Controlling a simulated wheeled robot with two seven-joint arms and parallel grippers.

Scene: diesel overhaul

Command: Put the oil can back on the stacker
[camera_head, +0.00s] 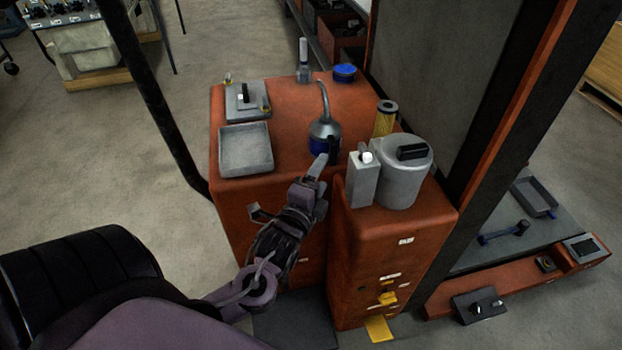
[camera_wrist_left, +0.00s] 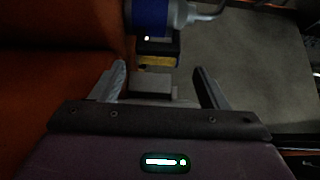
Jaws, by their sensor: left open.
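The oil can (camera_head: 325,128) is grey with a blue band and a thin curved spout. It is at the right part of the orange stacker (camera_head: 285,98) top in the head view; its base is partly hidden, so I cannot tell if it rests there. My left gripper (camera_head: 321,166) is at the near side of the can, open. In the left wrist view, the can's blue and silver body (camera_wrist_left: 152,17) is at the top, beyond the open fingertips (camera_wrist_left: 160,80). A dark block with a yellow band (camera_wrist_left: 158,55) shows below it. My right gripper is not in view.
A shallow grey tray (camera_head: 246,153) and a grey plate with small parts (camera_head: 246,100) are on the left of the stacker top. A blue round item (camera_head: 345,72) is at the back. A rectangular bottle (camera_head: 363,186), a round canister (camera_head: 402,178) and a yellow filter (camera_head: 384,121) are close on the right.

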